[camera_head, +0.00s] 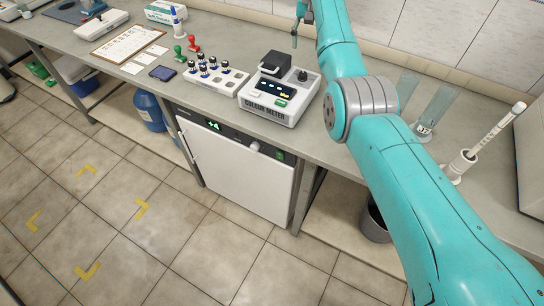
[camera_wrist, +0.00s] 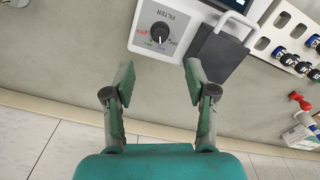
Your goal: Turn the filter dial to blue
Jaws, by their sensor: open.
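The colour meter (camera_head: 281,97) is a white box on the bench, with a dark lid block and a small display on top. Its black filter dial (camera_head: 302,75) sits at the meter's back right corner. In the wrist view the filter dial (camera_wrist: 160,33) is a round black knob under the word FILTER, with small red, green and blue marks along one side. My gripper (camera_wrist: 157,75) is open and empty, its two fingers apart. The dial lies ahead of and between the fingertips, not touched. In the head view my gripper (camera_head: 296,28) is only partly seen at the top.
A white rack of dark-capped vials (camera_head: 215,74) stands left of the meter. Glass cylinders (camera_head: 437,108) and a white burette-like tool (camera_head: 490,140) stand to the right. The wall runs close behind the bench.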

